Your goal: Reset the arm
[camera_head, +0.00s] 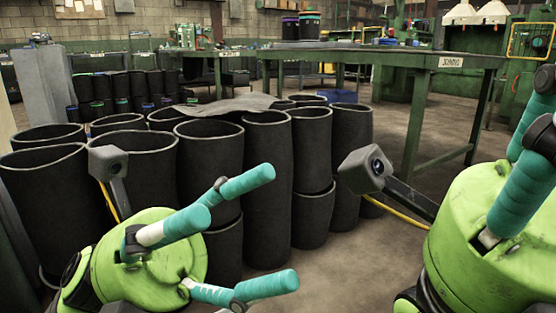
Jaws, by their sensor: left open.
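My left gripper (282,228) is at the lower middle. Its two teal fingers are spread wide on a green body, with nothing between them. In the picture it overlaps the front of the black rubber sleeves (267,190), but I cannot tell whether it touches any. My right gripper (546,118) is at the right edge, its teal fingers pointing up and partly cut off by the frame. I cannot tell how far apart they are. No sleeve shows in it.
Black sleeves stand upright and close together, some stacked, with a dark sheet (232,103) across the back ones. Smaller sleeves (125,88) stand behind at left. A green table (400,57) stands behind at right, with containers on it (309,26). The floor (340,265) between my grippers is clear.

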